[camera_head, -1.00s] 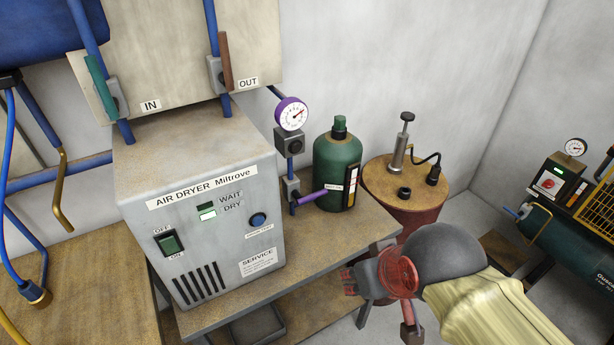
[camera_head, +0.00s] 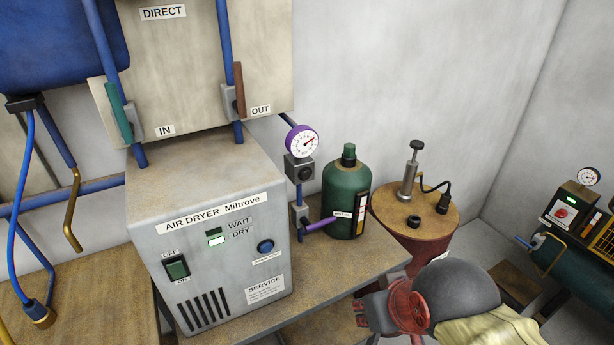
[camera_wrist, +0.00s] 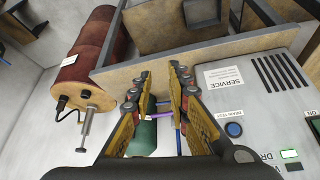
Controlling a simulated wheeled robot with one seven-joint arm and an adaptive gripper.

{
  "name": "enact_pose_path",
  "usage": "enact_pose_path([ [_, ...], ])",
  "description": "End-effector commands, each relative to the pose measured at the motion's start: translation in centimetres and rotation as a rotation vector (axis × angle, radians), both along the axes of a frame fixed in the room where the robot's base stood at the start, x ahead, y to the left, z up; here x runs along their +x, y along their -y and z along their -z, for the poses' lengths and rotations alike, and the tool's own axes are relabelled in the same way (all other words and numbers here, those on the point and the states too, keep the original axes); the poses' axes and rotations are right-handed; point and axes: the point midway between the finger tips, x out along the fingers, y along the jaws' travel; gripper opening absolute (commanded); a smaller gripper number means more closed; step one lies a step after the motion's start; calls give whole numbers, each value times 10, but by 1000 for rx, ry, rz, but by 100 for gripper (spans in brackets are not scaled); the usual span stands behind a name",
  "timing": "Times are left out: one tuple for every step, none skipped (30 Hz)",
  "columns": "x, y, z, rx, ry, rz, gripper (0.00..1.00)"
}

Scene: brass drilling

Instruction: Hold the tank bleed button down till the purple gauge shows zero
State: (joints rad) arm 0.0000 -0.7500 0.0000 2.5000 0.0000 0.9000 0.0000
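The purple-rimmed gauge (camera_head: 302,141) stands right of the air dryer; its needle points to the upper right, and its numbers are too small to read. No readable label marks this as the tank bleed button. My gripper (camera_head: 362,312) is low in front of the bench's right end, apart from these. In the wrist view my gripper (camera_wrist: 160,85) has its fingers apart, with nothing held.
The air dryer (camera_head: 190,240) fills the bench's middle, with a blue drain button (camera_head: 265,246) and a power switch (camera_head: 177,267). A rusty drum (camera_head: 405,238) with a hand pump stands right of the tank. A compressor (camera_head: 575,250) is at far right. The bench front has clear space.

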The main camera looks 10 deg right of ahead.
Motion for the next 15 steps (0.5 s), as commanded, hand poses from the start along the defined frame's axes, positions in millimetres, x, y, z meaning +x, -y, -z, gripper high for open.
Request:
enact_pose_path([
  [0,0,0,0,0,0,13],
  [0,0,0,0,0,0,11],
  [0,0,0,0,0,0,9],
  [0,0,0,0,0,0,7],
  [0,0,0,0,0,0,6],
  [0,0,0,0,0,0,3],
  [0,0,0,0,0,0,2],
  [0,0,0,0,0,0,0],
  [0,0,0,0,0,0,0],
  [0,0,0,0,0,0,0],
  [0,0,0,0,0,0,0],
  [0,0,0,0,0,0,0],
  [0,0,0,0,0,0,0],
  [0,0,0,0,0,0,0],
  [0,0,0,0,0,0,0],
])
